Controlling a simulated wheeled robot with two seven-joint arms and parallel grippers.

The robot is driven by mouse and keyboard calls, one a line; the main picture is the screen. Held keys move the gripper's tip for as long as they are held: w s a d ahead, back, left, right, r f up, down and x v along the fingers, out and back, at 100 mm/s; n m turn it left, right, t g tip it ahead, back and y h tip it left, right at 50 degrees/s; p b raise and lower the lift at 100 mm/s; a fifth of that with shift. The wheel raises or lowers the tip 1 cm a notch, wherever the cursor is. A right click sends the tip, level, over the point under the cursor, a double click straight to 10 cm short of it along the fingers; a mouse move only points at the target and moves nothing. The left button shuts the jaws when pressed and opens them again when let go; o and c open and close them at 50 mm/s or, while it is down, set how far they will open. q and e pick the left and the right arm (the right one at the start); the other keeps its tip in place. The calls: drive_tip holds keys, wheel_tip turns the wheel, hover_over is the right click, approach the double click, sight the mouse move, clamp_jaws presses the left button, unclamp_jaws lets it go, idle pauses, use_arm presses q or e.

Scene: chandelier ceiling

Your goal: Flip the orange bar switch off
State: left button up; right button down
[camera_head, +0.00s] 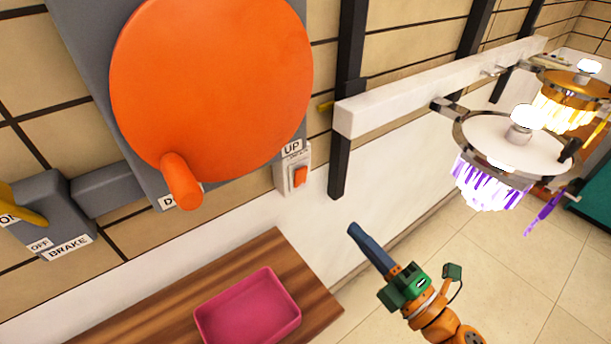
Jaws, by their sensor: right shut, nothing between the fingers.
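A small orange switch (300,176) sits on a white wall plate, right of the large orange disc and just under a label with UP on it. Whether it is on or off I cannot tell. My right gripper (354,232) has its blue-grey fingers shut and empty. It is apart from the switch, lower and to the right in the picture, pointing up and left. My left gripper is not in view.
A large orange wheel with a handle (181,181) juts from the wall. A yellow lever (26,205) is by BRAKE. A pink tray (250,307) rests on a wooden top (130,318). Lit chandeliers (510,140) hang at right from a white beam (430,88).

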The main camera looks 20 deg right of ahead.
drive_tip(key=p, duration=0.5)
approach(303, 172)
drive_tip(key=x, duration=0.6)
drive_tip(key=shift+f, duration=0.15)
drive_tip(key=shift+w+a, duration=0.2)
drive_tip(key=shift+w, duration=0.3)
drive_tip(key=shift+r, duration=0.2)
drive_tip(key=shift+w, duration=0.1)
